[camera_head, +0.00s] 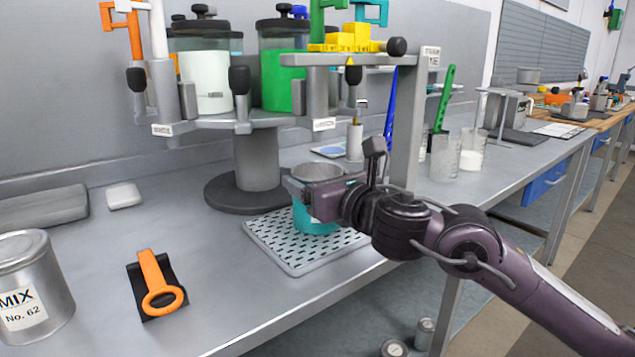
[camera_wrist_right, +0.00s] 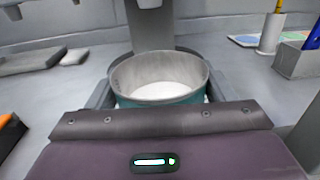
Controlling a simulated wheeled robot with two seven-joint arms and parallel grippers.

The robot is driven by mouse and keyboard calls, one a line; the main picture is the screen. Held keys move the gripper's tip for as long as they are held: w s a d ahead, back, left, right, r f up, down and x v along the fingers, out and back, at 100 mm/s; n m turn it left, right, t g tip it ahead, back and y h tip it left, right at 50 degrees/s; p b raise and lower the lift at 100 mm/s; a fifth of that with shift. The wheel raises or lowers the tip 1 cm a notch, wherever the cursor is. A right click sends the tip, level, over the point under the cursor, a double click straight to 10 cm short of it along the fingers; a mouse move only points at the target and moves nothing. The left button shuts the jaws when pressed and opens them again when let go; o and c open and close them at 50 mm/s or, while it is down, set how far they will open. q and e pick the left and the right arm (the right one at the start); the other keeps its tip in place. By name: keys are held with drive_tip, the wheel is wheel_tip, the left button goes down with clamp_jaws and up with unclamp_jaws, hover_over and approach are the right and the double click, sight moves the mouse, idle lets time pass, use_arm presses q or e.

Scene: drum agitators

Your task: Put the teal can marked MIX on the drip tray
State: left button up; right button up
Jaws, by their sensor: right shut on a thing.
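The teal can (camera_head: 316,222) is upright over the perforated drip tray (camera_head: 275,250), at its rear part. Its base looks to be at or very near the tray surface; I cannot tell if it touches. My right gripper (camera_head: 312,198) is shut on the can from the right side. In the right wrist view, the open-topped can (camera_wrist_right: 160,82) stands between the two fingers, with a pale inside. My left gripper is not in view.
A steel can marked MIX No. 62 (camera_head: 30,290) and an orange-handled tool (camera_head: 157,280) stand to the left. The dispenser stand's round base (camera_head: 235,195) is behind the tray. Beakers (camera_head: 444,157) are at right.

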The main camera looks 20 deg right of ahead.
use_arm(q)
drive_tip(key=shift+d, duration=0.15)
use_arm(e)
drive_tip(key=o, duration=1.3)
drive_tip(key=shift+o, duration=0.2)
drive_tip(key=shift+r, duration=0.15)
drive_tip(key=shift+s+d, duration=0.1)
drive_tip(key=shift+s, duration=0.25)
drive_tip(key=b+v, duration=0.1)
drive_tip(key=v, duration=0.8)
drive_tip(key=shift+s+d, duration=0.2)
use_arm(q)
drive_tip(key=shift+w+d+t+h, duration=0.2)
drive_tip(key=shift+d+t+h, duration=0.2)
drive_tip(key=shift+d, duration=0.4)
use_arm(e)
drive_tip(key=shift+v, duration=0.95)
